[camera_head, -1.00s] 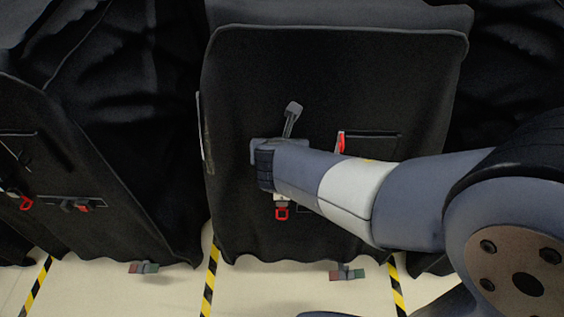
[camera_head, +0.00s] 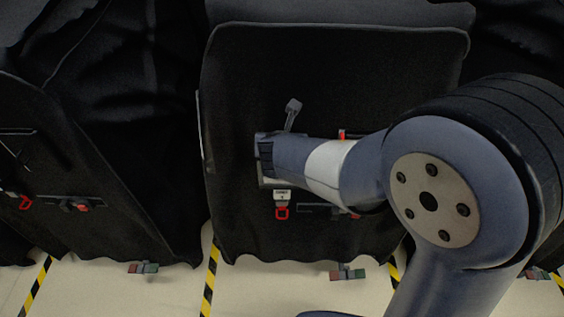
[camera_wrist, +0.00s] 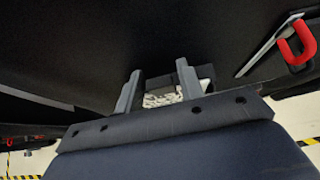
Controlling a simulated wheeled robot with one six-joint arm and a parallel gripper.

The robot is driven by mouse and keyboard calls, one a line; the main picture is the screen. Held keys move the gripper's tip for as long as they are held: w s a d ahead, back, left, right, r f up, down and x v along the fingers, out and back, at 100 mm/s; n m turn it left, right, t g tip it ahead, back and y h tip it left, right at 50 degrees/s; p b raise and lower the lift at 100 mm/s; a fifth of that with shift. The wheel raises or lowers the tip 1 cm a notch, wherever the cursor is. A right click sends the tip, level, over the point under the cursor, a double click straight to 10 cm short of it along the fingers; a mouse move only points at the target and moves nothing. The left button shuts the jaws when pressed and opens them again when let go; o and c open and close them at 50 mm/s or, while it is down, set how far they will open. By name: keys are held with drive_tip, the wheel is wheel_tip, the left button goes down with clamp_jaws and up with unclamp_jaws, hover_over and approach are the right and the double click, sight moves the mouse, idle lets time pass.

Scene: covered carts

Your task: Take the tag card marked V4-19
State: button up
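My gripper (camera_wrist: 160,88) is in front of the middle cart's black cover in the wrist view. Its two grey fingers stand apart. A white patterned piece (camera_wrist: 160,99) and a dark block show between or just beyond them; I cannot tell whether they touch the fingers. In the head view my wrist hides most of the gripper. A white tag card with a red hook (camera_head: 282,199) hangs just below the wrist. Another white-edged piece with a red hook (camera_wrist: 297,43) is at the right of the wrist view. I cannot read V4-19 on any of them.
A grey lever (camera_head: 292,111) stands out from the middle cover (camera_head: 235,75), above my wrist. Another covered cart (camera_head: 75,150) with red-hooked pieces is at left. Yellow-black floor strips (camera_head: 210,278) run between the carts.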

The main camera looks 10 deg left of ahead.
clamp_jaws()
drive_tip(key=shift+r, duration=0.1)
idle(0.5)
drive_tip(key=shift+s+r, duration=0.2)
drive_tip(key=shift+r, duration=0.15)
wheel_tip(320, 180, up, 11)
drive_tip(key=p, duration=0.5)
drive_tip(key=shift+f, duration=0.1)
drive_tip(key=s+d+b, duration=0.2)
drive_tip(key=s+b, duration=0.1)
drive_tip(key=s, duration=1.6)
drive_tip(key=shift+s+d+r, duration=0.25)
drive_tip(key=shift+d+r, duration=0.1)
drive_tip(key=shift+r, duration=0.1)
